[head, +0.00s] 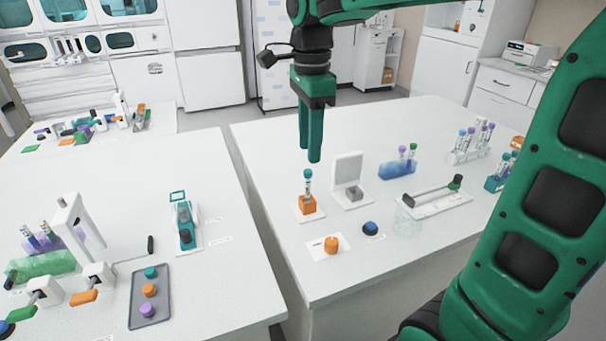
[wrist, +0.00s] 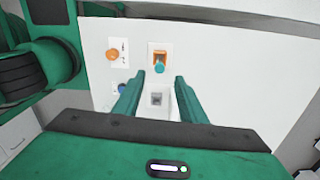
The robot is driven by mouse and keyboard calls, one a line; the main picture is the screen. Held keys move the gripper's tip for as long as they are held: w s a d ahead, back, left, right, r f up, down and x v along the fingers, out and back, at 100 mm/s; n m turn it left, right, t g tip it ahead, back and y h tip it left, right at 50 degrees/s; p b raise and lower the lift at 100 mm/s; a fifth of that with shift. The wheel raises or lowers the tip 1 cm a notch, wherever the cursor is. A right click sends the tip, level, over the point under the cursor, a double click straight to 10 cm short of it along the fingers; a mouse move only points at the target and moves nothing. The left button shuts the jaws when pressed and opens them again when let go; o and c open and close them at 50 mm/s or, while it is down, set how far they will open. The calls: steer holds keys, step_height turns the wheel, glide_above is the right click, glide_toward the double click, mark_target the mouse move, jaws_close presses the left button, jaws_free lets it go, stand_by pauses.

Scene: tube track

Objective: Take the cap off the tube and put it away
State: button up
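The tube (head: 308,187) stands upright in a small orange holder (head: 308,204) on a white plate on the right-hand table. Its teal cap (head: 308,173) is on top. In the wrist view the cap (wrist: 160,67) shows just beyond the fingertips, over the orange holder (wrist: 159,57). My gripper (head: 312,158) points down above the cap, apart from it. Its fingers (wrist: 158,76) are spread with nothing between them.
A white upright panel on a plate (head: 348,171) stands right of the tube. An orange knob (head: 331,244) and a blue one (head: 370,227) sit in front. Racks (head: 397,169) and a bar fixture (head: 436,199) stand farther right. A grey tray (head: 165,311) with coloured pieces lies on the left table.

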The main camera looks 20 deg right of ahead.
mark_target(307, 171)
steer(key=shift+a+f, duration=0.15)
steer(key=shift+f, duration=1.15)
steer(key=shift+a+f, duration=0.15)
steer(key=shift+f, duration=1.15)
jaws_close()
